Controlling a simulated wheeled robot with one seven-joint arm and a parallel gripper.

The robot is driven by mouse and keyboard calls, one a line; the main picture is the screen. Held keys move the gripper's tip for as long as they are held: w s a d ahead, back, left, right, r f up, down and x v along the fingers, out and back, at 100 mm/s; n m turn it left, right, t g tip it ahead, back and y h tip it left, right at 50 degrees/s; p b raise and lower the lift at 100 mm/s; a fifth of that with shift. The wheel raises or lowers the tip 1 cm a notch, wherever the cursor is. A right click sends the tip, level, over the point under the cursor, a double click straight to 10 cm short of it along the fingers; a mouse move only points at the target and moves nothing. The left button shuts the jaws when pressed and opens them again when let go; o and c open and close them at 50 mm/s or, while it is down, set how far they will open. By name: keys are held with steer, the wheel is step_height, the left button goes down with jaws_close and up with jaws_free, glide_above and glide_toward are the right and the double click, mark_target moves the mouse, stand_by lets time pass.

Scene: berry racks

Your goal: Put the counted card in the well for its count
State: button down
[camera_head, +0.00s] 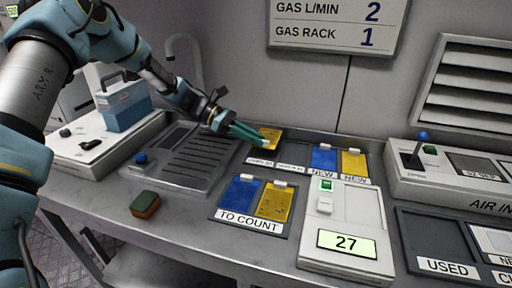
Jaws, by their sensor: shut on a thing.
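My gripper (261,139) reaches from the upper left with its teal fingers shut on a yellow card (271,133). The card is tilted over the left end of a row of wells at the back of the bench. The well below it has a label (261,162) too small to read surely, and the card and fingers partly hide it. An empty dark well (292,153) lies to its right. I cannot tell whether the card touches the well. The counter (346,243) shows 27 on its display, with a green patch at its top.
The TO COUNT tray (249,222) holds a blue card (240,192) and a speckled yellow card (274,203). Blue and yellow cards stand in NEW wells (334,174). A sponge (145,205) lies at front left. A USED tray (432,225) is at right. A wall sign (337,22) hangs above.

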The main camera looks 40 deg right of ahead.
mark_target(255, 156)
steer(key=shift+f+p, duration=0.3)
steer(key=shift+f, duration=1.6)
steer(key=c, duration=0.9)
jaws_free()
steer(key=shift+o, duration=0.2)
steer(key=b+v, duration=0.2)
steer(key=v, duration=1)
steer(key=shift+r, duration=0.1)
